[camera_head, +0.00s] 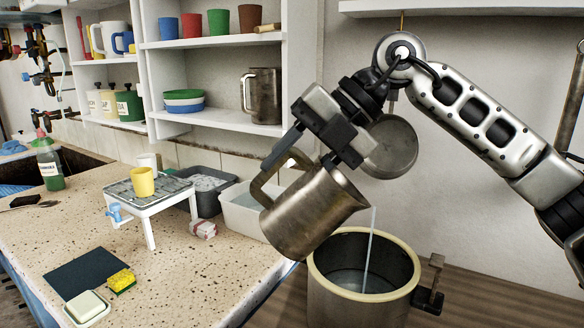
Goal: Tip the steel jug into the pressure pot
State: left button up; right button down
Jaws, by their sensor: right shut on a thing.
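The steel jug (311,212) is a worn metal jug, tilted to the right with its spout over the pressure pot. My right gripper (312,150) is shut on the jug, by its handle (264,189) as far as I can see. A thin stream of liquid (369,248) falls from the spout into the pot. The pressure pot (357,309) is a metal pot with a pale rim, open at the top, with liquid inside. It stands to the right of the counter. My left gripper is out of view.
A speckled counter (190,262) fills the left, with a white rack (150,194) holding a yellow cup (143,182), a grey tub (207,190) and a white tub (240,214) behind. Wall shelves (215,41) hold coloured cups. A round pan (393,146) hangs behind my right arm.

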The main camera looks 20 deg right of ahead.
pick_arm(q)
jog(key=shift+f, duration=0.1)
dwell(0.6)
pick_arm(e)
jog(key=shift+s+d+b, duration=0.1)
jog(key=shift+d+b, duration=0.1)
jog(key=shift+b, duration=0.25)
jog(key=shift+r, duration=0.15)
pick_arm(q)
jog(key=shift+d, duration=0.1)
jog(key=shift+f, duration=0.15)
pick_arm(e)
jog(key=shift+y, duration=0.3)
dwell(0.3)
jog(key=shift+d+b, duration=0.2)
jog(key=shift+b, duration=0.2)
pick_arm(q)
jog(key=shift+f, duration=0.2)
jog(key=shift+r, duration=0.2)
pick_arm(e)
jog(key=shift+s, duration=0.1)
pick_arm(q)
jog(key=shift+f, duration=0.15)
pick_arm(e)
jog(key=shift+d+y, duration=0.1)
jog(key=shift+y, duration=0.2)
